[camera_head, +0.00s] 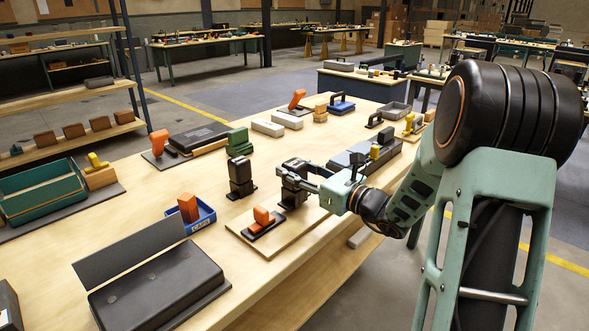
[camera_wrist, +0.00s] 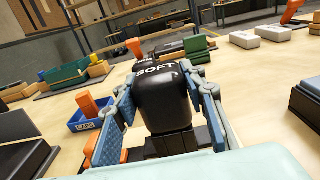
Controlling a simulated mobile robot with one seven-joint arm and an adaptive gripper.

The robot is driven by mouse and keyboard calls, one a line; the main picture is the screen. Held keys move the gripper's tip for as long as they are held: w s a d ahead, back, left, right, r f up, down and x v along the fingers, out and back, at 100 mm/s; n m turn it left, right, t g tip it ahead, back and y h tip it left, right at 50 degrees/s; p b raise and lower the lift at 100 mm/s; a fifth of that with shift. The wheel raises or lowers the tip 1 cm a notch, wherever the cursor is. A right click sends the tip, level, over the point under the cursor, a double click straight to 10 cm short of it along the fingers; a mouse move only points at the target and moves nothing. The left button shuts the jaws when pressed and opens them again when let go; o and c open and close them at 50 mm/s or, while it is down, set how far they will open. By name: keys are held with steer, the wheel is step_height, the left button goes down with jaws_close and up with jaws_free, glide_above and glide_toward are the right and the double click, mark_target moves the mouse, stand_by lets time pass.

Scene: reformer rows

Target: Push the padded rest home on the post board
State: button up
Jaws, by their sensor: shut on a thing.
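The padded rest (camera_wrist: 163,98) is a black rounded block marked SOFT. My gripper (camera_head: 293,176) is shut on it, with one finger on each side in the wrist view (camera_wrist: 162,108). The rest stands roughly upright over a black base (camera_wrist: 157,148) at the far right part of the post board, a pale wooden board (camera_head: 262,247). The fingers and the rest hide the joint with the base, so I cannot tell whether they touch. An orange block (camera_head: 263,215) on a black plate sits on the same board, nearer the front left.
A similar black block (camera_head: 240,174) stands just left of my gripper. A blue bin (camera_head: 204,219) with an orange block and a black case (camera_head: 160,285) lie further left. Green blocks (camera_head: 238,142) and a long grey box (camera_head: 365,153) are behind. Bare tabletop lies between them.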

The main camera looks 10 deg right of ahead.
steer(key=shift+f+b, duration=0.8)
steer(key=shift+f, duration=0.3)
steer(key=o, duration=1.4)
steer(key=v, duration=1.2)
